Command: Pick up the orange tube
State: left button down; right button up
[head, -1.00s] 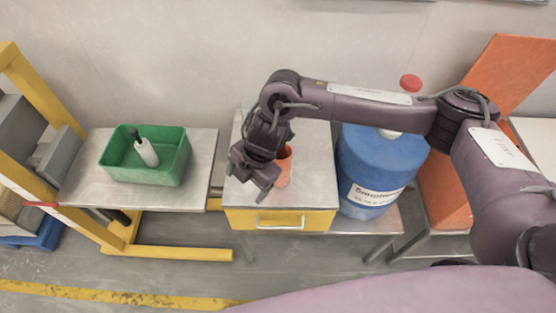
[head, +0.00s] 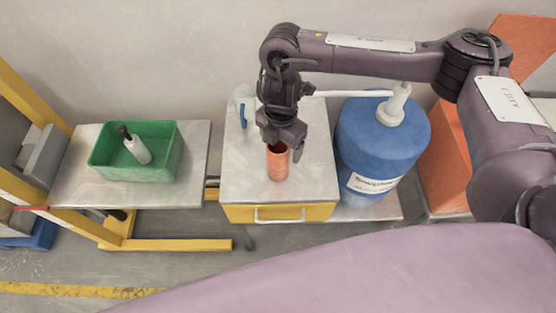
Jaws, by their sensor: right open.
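The orange tube (head: 278,164) stands upright on the metal top of the yellow drawer cabinet (head: 235,183), in the middle of the head view. My right gripper (head: 284,151) is at the tube's upper end, pointing down from above. Its fingers are open and overlap the tube's rim in the picture. I cannot tell whether they touch it. The gripper hides part of the tube's top. My left gripper is not in view.
A blue drum (head: 380,145) with a white pump is close on the right.

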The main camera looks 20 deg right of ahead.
aim_at(278, 152)
jog(key=shift+w+a+f+p, duration=0.1)
jog(key=shift+w+f+p, duration=0.15)
jog(key=shift+f+p, duration=0.55)
jog(key=f, duration=0.3)
jog(key=shift+w, duration=0.25)
jog(key=shift+f, duration=0.3)
jog(key=shift+c, duration=0.5)
jog(key=c, duration=0.7)
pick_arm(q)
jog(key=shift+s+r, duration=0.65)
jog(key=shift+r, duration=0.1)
pick_arm(e)
jog(key=c, duration=0.6)
jog(key=shift+c, duration=0.2)
